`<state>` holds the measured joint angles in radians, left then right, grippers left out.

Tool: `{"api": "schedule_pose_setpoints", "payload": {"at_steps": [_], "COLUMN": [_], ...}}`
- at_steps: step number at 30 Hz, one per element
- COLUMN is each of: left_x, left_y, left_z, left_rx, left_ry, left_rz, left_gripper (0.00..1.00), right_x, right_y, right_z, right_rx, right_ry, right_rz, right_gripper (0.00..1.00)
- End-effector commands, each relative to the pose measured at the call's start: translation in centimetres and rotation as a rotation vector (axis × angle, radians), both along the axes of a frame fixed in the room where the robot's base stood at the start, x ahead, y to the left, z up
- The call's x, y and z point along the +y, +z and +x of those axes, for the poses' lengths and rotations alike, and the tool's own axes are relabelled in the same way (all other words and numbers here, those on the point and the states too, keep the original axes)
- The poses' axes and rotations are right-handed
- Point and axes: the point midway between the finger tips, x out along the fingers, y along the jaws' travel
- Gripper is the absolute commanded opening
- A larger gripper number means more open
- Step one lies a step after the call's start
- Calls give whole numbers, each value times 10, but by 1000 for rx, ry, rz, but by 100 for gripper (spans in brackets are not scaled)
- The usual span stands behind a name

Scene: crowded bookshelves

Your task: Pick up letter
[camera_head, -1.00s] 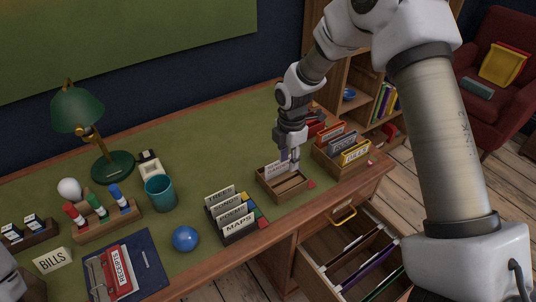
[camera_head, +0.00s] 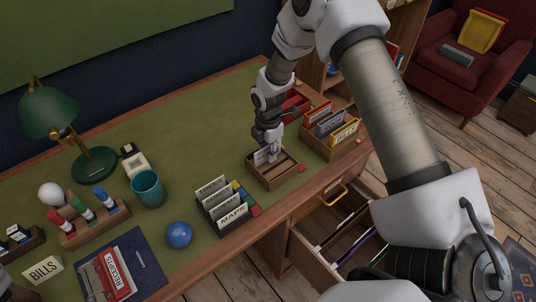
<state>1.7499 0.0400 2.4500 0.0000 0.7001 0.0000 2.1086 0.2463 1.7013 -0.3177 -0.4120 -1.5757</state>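A white card (camera_head: 260,158), probably the letter, stands at the back of a small open wooden tray (camera_head: 285,181) on the desk. Its writing is too small to read here. My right gripper (camera_head: 272,156) points down into the tray, with its fingertips at the card, covering part of it. Whether the fingers are closed on the card cannot be told. My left gripper does not show; only a sliver of pale arm is at the lower left edge.
A card rack (camera_head: 224,209) stands left of the tray, and a wooden folder box (camera_head: 330,140) stands to its right. A drawer (camera_head: 335,225) is open below the desk's front edge.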

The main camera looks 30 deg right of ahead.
Motion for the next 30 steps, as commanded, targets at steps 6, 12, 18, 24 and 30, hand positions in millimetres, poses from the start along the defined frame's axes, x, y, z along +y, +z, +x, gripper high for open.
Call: {"api": "schedule_pose_setpoints", "payload": {"at_steps": [6,12,18,24,30], "left_x": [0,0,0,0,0], "left_y": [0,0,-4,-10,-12], "left_z": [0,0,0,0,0], "left_rx": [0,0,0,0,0], "left_ry": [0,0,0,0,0], "left_rz": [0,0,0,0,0], "left_gripper": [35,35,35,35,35], "right_x": [0,0,0,0,0], "right_y": [0,-1,19,68,98], "right_z": [0,-1,0,1,0], "right_rx": [1,1,-2,-4,0], "right_ry": [0,-1,-1,-1,0], "right_rz": [0,0,1,0,0], "right_gripper": [0,0,0,0,0]}}
